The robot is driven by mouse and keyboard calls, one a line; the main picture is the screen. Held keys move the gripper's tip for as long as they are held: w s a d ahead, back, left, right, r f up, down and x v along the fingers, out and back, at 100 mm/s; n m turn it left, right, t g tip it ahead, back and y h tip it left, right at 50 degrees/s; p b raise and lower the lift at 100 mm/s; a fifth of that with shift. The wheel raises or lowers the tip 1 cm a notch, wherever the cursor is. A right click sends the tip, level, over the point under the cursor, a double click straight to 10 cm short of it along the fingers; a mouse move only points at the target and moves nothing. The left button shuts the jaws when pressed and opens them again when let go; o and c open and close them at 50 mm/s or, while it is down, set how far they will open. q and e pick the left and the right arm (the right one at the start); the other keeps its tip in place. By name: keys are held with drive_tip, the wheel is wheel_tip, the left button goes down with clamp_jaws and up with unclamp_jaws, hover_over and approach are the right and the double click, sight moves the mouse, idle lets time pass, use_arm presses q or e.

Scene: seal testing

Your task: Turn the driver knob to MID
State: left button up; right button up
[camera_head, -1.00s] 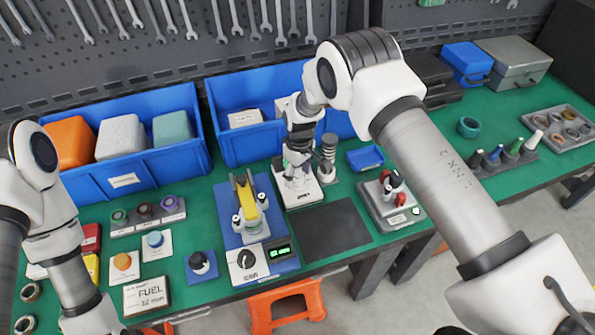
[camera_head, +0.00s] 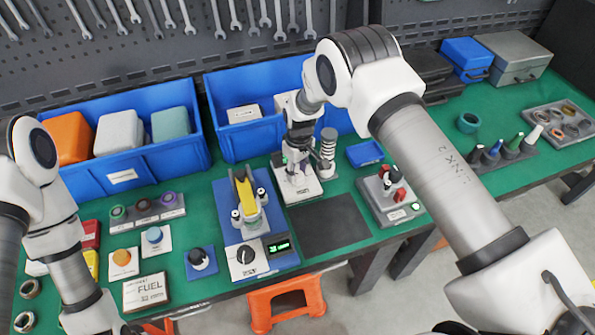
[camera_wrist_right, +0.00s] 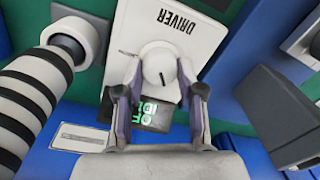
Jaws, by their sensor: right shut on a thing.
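The driver box (camera_head: 311,190) is white and stands at the mid-back of the bench, labelled DRIVER in the right wrist view (camera_wrist_right: 205,18). Its round white knob (camera_wrist_right: 158,66) bears a short dark pointer line. My right gripper (camera_head: 296,172) is down at the box, and in the wrist view its fingers (camera_wrist_right: 159,92) are shut on the knob from both sides. A partly hidden green display (camera_wrist_right: 152,114) reads something like OFF and IDLE. The MID mark cannot be made out. My left arm is at the lower left, its fingers out of view.
A dark striped cylinder (camera_wrist_right: 25,95) stands close beside the driver box. A blue-based fixture with a yellow part (camera_head: 241,192) and a black knob (camera_head: 244,256) stand in front left. A red-knobbed box (camera_head: 390,205) is to the right. The dark mat (camera_head: 333,228) is bare.

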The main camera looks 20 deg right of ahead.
drive_tip(key=m+b, duration=0.2)
drive_tip(key=m, duration=0.1)
drive_tip(key=shift+s+f, duration=0.15)
drive_tip(key=shift+f, duration=0.15)
drive_tip(key=m+b, duration=0.1)
drive_tip(key=m, duration=0.2)
drive_tip(key=shift+d+m, duration=0.1)
drive_tip(key=shift+m, duration=0.2)
drive_tip(key=m+b, duration=0.2)
drive_tip(key=m, duration=0.2)
drive_tip(key=shift+s, duration=0.1)
drive_tip(key=shift+s+m+b, duration=0.1)
drive_tip(key=shift+m+b, duration=0.35)
drive_tip(key=shift+m, duration=1.75)
drive_tip(key=o, duration=1.1)
drive_tip(key=shift+d, duration=0.1)
drive_tip(key=shift+o, duration=0.2)
drive_tip(key=shift+w+r, duration=0.1)
drive_tip(key=shift+w, duration=0.1)
